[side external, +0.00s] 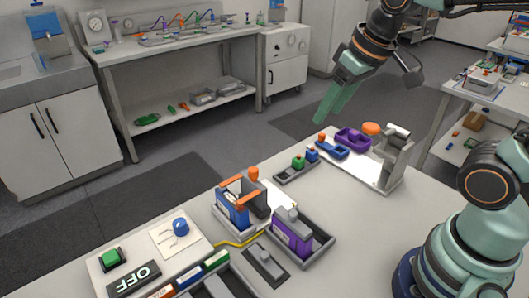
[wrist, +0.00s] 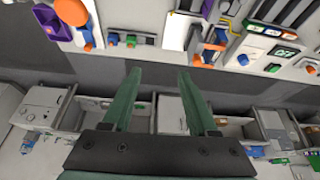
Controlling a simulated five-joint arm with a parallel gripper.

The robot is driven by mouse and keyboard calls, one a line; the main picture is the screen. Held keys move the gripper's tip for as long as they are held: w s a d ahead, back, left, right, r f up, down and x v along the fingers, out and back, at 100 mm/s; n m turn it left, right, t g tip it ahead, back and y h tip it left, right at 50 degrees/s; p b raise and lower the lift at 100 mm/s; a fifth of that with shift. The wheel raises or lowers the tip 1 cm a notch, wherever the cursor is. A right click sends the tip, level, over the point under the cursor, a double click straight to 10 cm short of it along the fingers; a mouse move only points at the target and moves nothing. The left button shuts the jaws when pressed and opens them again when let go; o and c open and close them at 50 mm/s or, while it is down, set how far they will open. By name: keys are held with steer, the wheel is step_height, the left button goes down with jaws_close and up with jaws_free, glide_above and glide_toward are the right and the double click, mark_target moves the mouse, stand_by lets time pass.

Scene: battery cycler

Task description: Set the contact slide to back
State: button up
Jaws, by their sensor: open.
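No part is labelled as the contact slide, so I cannot tell for sure which it is. Another is a short dark rail (side external: 291,175) carrying a green block (side external: 298,163) and a blue block (side external: 312,155); these blocks also show at the top of the wrist view (wrist: 122,40). My gripper (side external: 328,113) is open and empty, above and beyond the bench's far edge. Its two green fingers (wrist: 158,72) are apart in the wrist view, touching nothing.
A blue holder with an orange bar (side external: 233,208) and a purple block in a grey tray (side external: 292,236) stand mid-bench. A white plate (side external: 366,172) bears a purple tray and a grey bracket. An OFF sign (side external: 134,280) is at front left. Floor lies below my fingers.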

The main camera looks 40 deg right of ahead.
steer(key=w+a+n+g, duration=0.1)
steer(key=w+a+g, duration=0.2)
steer(key=w+a, duration=0.25)
steer(key=n+g, duration=0.1)
steer(key=g, duration=0.1)
glide_toward(254, 169)
step_height(254, 169, down, 10)
steer(key=shift+s+a+r, duration=0.1)
steer(key=shift+s+r, duration=0.05)
steer(key=shift+r, duration=0.05)
jaws_close()
steer(key=shift+r, duration=0.1)
stand_by(1.3)
